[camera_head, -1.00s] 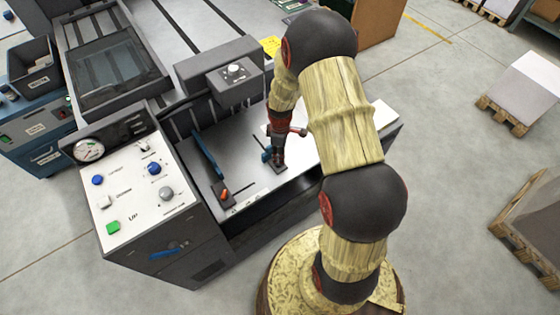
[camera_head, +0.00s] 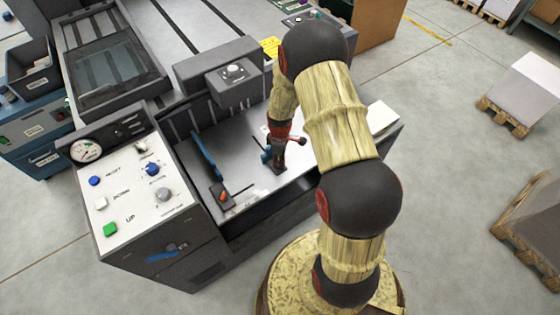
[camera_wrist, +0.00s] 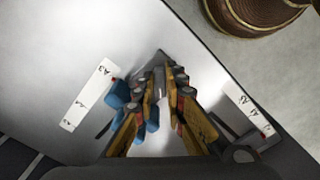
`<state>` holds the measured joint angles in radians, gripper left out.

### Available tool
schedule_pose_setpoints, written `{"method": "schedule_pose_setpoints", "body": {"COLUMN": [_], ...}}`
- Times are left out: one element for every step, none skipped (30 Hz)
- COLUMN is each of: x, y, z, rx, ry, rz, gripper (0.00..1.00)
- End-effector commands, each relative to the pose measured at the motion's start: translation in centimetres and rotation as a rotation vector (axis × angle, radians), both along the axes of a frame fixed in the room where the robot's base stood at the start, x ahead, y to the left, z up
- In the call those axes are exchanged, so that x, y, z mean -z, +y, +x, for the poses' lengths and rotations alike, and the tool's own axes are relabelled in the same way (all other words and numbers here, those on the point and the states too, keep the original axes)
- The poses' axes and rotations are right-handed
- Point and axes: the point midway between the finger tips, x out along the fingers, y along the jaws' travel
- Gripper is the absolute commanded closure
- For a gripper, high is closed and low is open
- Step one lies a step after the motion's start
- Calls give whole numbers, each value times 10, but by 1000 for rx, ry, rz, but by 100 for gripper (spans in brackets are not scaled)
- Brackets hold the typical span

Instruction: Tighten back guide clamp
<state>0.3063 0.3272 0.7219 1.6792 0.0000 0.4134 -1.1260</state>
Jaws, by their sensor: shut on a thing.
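My gripper (camera_head: 279,158) points down over the grey feed table and is shut on the back guide clamp. In the wrist view, my gripper's (camera_wrist: 163,80) orange-yellow fingers close around a dark part, which they mostly hide. The blue back guide (camera_head: 267,153) stands just left of the fingers; it also shows in the wrist view (camera_wrist: 119,95), partly covered by the left finger. The clamp's exact angle cannot be told.
A control panel (camera_head: 125,195) with a gauge and buttons stands left of the table. A dark box with a knob (camera_head: 232,73) overhangs the table's back. White labels (camera_wrist: 88,95) lie beside the fingers.

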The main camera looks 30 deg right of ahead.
Motion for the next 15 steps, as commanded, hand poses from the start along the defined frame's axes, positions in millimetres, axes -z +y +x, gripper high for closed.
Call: {"method": "schedule_pose_setpoints", "body": {"x": [0, 0, 0, 0, 0, 0, 0, 0, 0, 0, 0, 0, 0, 0, 0], "y": [0, 0, 0, 0, 0, 0, 0, 0, 0, 0, 0, 0, 0, 0, 0], "z": [0, 0, 0, 0, 0, 0, 0, 0, 0, 0, 0, 0, 0, 0, 0], "rx": [0, 0, 0, 0, 0, 0, 0, 0, 0, 0, 0, 1, 2, 4, 8], "ry": [0, 0, 0, 0, 0, 0, 0, 0, 0, 0, 0, 0, 0, 0, 0], "rz": [0, 0, 0, 0, 0, 0, 0, 0, 0, 0, 0, 0, 0, 0, 0], "gripper": [96, 98, 100, 100, 100, 100, 100, 100, 100, 100, 100, 100, 100, 100, 100]}}
